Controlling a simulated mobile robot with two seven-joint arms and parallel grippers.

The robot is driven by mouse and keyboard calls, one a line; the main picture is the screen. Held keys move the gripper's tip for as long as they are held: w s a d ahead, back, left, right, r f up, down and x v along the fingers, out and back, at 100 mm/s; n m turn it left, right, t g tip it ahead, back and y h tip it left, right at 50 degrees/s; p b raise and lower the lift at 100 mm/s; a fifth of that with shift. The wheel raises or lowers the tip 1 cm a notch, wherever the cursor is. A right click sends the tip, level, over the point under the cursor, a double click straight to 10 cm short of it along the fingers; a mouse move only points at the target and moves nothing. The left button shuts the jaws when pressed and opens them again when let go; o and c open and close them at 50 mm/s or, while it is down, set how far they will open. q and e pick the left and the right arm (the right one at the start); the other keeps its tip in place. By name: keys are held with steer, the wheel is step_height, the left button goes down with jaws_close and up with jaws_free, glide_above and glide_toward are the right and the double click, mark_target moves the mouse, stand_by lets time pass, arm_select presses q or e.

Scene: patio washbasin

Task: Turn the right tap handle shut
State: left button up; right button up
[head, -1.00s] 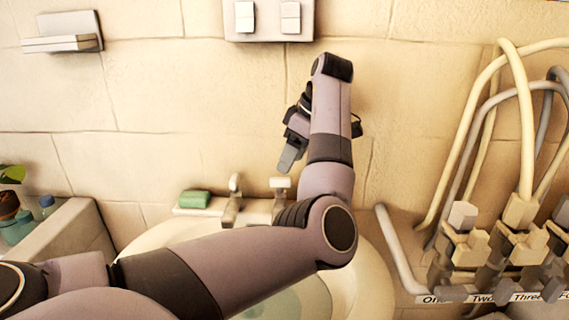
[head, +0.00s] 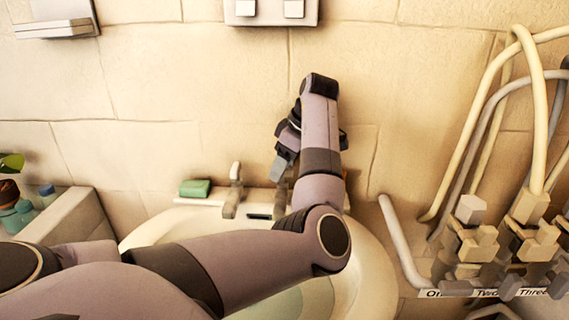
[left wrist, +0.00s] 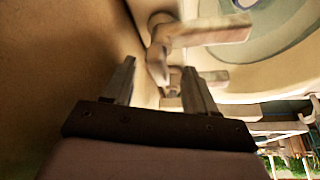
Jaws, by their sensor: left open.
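The right tap (head: 281,197) stands on the back rim of the washbasin (head: 378,275), partly hidden behind my left gripper. The left tap (head: 233,192) stands to its left in full view. My left gripper (head: 281,166) is open and points down at the top of the right tap. In the left wrist view the two fingers (left wrist: 160,85) are apart, with a pale tap (left wrist: 158,60) just beyond and between the tips. Another tap-like part passes behind the right finger. I cannot tell whether a finger touches the handle. My right gripper is not in view.
A green soap bar (head: 195,188) lies on the rim at the left. Hoses (head: 487,120) and several valves (head: 475,245) stand at the right, beside a grey pipe (head: 402,240). The tiled wall (head: 190,80) rises close behind the taps.

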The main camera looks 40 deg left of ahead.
arm_select(q)
jaws_close()
